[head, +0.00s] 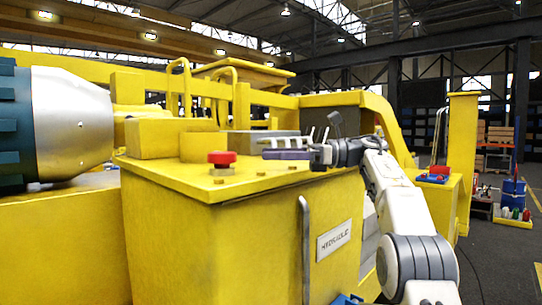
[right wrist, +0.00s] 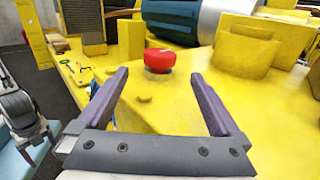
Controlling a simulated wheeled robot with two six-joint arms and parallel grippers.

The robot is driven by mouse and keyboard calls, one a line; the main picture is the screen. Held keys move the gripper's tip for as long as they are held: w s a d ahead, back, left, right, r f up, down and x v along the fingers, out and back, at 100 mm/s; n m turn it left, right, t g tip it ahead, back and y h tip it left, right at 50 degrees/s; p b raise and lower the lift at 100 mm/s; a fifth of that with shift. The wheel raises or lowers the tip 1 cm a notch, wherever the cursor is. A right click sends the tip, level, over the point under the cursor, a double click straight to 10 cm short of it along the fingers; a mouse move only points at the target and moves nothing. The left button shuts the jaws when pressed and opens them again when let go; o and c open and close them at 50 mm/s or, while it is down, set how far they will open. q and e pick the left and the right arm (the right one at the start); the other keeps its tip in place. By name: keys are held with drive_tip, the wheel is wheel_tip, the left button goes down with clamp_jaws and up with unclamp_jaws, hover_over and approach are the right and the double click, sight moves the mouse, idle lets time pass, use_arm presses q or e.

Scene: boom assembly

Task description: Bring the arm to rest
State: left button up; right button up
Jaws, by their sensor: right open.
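My right arm (head: 398,195) reaches in from the lower right of the head view, over the yellow hydraulic cabinet (head: 255,250). Its right gripper (head: 270,148) is above the cabinet top, with purple-grey fingers pointing left. In the right wrist view the right gripper (right wrist: 158,76) has its fingers spread wide, with nothing between them. A red button (head: 222,158) on the cabinet top is to the left of the gripper in the head view. The red button (right wrist: 160,60) shows beyond the fingertips in the right wrist view, apart from them. My left gripper is not in view.
A large silver and teal cylinder (head: 72,122) lies at the left. Yellow blocks (head: 175,137) and rails stand behind the button. A vertical handle (head: 305,245) is on the cabinet front. Open floor (head: 505,265) lies at the right, near a blue bin (head: 513,194).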

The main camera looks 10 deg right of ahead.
sight(228, 154)
drive_tip(key=shift+a, duration=0.1)
drive_tip(key=a, duration=0.3)
drive_tip(key=w+a+p, duration=0.1)
drive_tip(key=a, duration=0.3)
drive_tip(key=a+p, duration=0.1)
drive_tip(key=a, duration=0.2)
drive_tip(key=shift+w+a+r, duration=0.1)
drive_tip(key=shift+w+a, duration=0.1)
drive_tip(key=shift+f+t+b, duration=0.25)
drive_tip(key=shift+t+b, duration=0.05)
drive_tip(key=shift+b, duration=0.25)
drive_tip(key=shift+d+r+m, duration=0.1)
drive_tip(key=shift+d+m, duration=0.05)
drive_tip(key=shift+m, duration=0.15)
